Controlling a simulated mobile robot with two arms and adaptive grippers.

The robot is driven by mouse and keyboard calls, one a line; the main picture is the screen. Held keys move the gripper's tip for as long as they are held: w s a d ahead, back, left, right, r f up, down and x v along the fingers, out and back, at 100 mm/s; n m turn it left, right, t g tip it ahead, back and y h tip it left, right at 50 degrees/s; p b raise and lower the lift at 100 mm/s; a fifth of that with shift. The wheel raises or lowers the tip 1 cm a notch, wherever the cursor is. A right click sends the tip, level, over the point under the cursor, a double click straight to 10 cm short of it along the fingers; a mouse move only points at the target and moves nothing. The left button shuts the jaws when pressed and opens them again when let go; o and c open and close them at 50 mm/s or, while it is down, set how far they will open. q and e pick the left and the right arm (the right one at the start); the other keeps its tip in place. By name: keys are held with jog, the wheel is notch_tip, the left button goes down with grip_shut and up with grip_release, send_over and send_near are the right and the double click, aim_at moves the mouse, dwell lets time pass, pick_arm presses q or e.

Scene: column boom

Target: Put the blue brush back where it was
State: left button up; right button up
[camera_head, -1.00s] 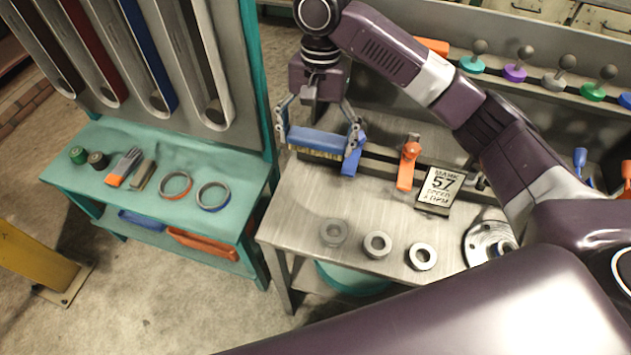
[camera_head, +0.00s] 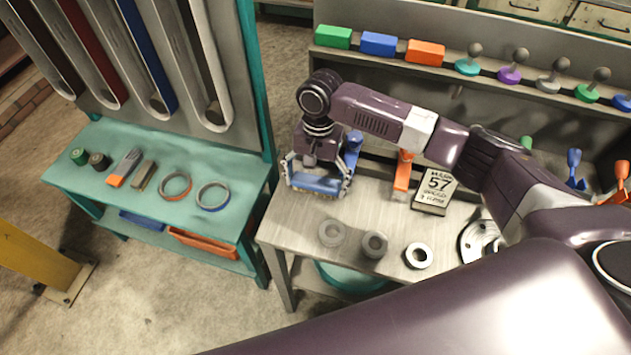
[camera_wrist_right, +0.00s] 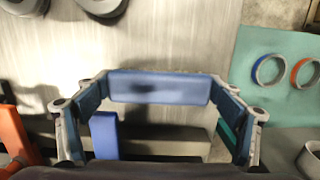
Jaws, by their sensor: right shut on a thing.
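My right gripper (camera_head: 318,172) is shut on the blue brush (camera_head: 318,184), with a finger at each end of its long blue block. The brush is level, with its bristles downward, low over the left part of the metal workbench (camera_head: 300,220); I cannot tell whether they touch it. In the right wrist view the brush (camera_wrist_right: 160,88) spans between the two fingers of my right gripper (camera_wrist_right: 160,100). A blue upright lever (camera_head: 353,146) stands close behind the gripper, and also shows in the right wrist view (camera_wrist_right: 103,135). My left gripper is not in view.
An orange lever (camera_head: 403,172) and a sign reading 57 (camera_head: 435,190) stand right of the brush. Several grey rings lie along the bench front. A shelf behind holds green (camera_head: 333,37), blue (camera_head: 379,44) and orange (camera_head: 425,52) blocks. A teal table (camera_head: 140,200) stands left.

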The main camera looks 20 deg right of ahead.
aim_at(317, 177)
jog(key=o, duration=1.1)
notch_tip(317, 177, up, 12)
jog(key=w+b, duration=0.1)
jog(key=b, duration=0.1)
jog(key=shift+d, duration=0.4)
jog(key=shift+w, duration=0.1)
